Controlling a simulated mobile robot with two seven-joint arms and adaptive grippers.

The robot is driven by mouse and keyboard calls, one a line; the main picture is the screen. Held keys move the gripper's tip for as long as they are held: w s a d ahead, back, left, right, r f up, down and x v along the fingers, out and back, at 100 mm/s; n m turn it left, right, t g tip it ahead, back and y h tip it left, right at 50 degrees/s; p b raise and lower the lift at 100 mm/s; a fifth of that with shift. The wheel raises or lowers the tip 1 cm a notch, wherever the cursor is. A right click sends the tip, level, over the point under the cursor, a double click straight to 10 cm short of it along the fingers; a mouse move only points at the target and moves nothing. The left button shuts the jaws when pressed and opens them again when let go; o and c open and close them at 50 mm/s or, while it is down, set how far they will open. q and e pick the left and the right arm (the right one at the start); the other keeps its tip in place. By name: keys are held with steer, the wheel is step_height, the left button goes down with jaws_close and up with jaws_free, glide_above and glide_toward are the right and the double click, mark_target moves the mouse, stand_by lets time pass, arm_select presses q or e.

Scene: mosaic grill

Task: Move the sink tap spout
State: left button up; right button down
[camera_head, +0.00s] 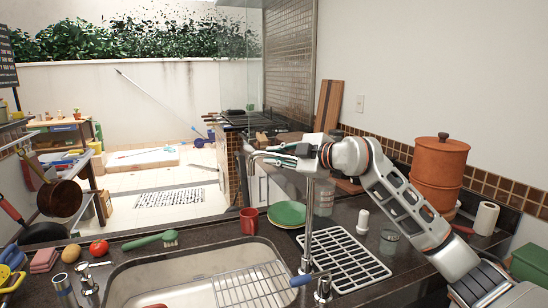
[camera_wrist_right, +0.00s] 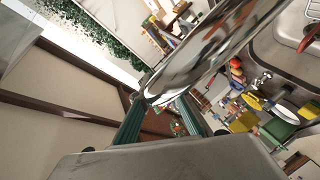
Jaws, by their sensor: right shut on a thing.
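The chrome sink tap rises from the counter behind the basin, with its upright pipe (camera_head: 308,235) in front of my right arm. Its spout (camera_head: 251,158) reaches left at the top, over the sink side. My right gripper (camera_head: 272,155) is at the spout from the right, its dark green fingers shut on it. In the right wrist view the shiny spout (camera_wrist_right: 205,62) crosses large and close, between the green fingers (camera_wrist_right: 160,108). The exact contact is partly hidden by the spout. My left gripper is in neither view.
The steel sink (camera_head: 130,283) holds a wire rack (camera_head: 252,287). A red mug (camera_head: 249,221), green plates (camera_head: 287,214) and a white drying rack (camera_head: 345,258) stand close behind and right of it. A terracotta pot (camera_head: 438,165) stands near my right arm.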

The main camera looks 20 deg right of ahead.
stand_by(0.4)
steer(key=c, duration=2)
jaws_free()
steer(key=shift+o, duration=0.2)
steer(key=shift+d, duration=0.1)
steer(key=v, duration=1.2)
